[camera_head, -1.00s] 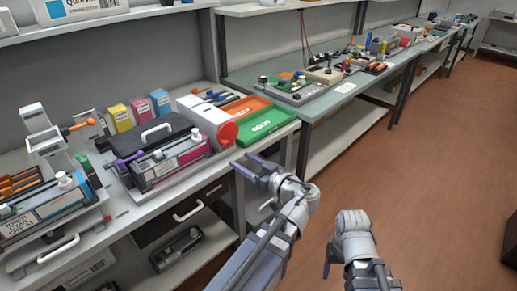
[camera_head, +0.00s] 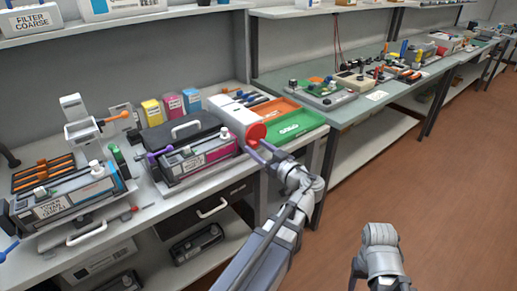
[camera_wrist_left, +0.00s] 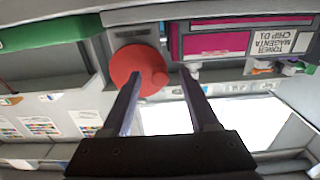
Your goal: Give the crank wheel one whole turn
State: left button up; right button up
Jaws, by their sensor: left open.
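The crank wheel looks to be the red disc (camera_head: 256,132) on the right end of a white boxy unit (camera_head: 229,115) on the left bench. It also shows in the left wrist view (camera_wrist_left: 133,67), with a small round red knob (camera_wrist_left: 160,77) near its rim. My left gripper (camera_head: 257,150) is open and empty, just in front of the disc. In the left wrist view its two fingers (camera_wrist_left: 161,85) stand apart, with the knob between the tips; I cannot tell whether they touch it. My right gripper (camera_head: 357,272) hangs low over the floor, its opening unclear.
A green tray (camera_head: 298,125) and an orange tray lie right of the white unit. A magenta toner cartridge unit (camera_head: 197,163) stands left of it, with a Toner Cyan unit (camera_head: 65,200) farther left. The floor (camera_head: 440,190) to the right is clear.

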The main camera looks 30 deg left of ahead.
pick_arm(q)
grip_shut()
dwell(0.5)
